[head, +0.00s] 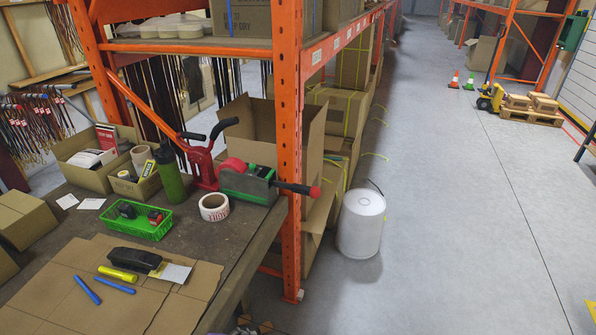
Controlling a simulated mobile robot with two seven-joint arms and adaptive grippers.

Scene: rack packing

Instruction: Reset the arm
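Neither of my grippers can be made out in the head view. At the bottom edge a small dark shape with yellow bits (246,327) shows beside the workbench, too cut off to identify. The workbench (232,245) fills the lower left, and nothing of my arms shows over it.
On the bench are flat cardboard (60,283), a green basket (150,229), a green bottle (170,175), a tape roll (214,207) and a tape dispenser (248,184). An orange rack post (289,130) stands at its right corner.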

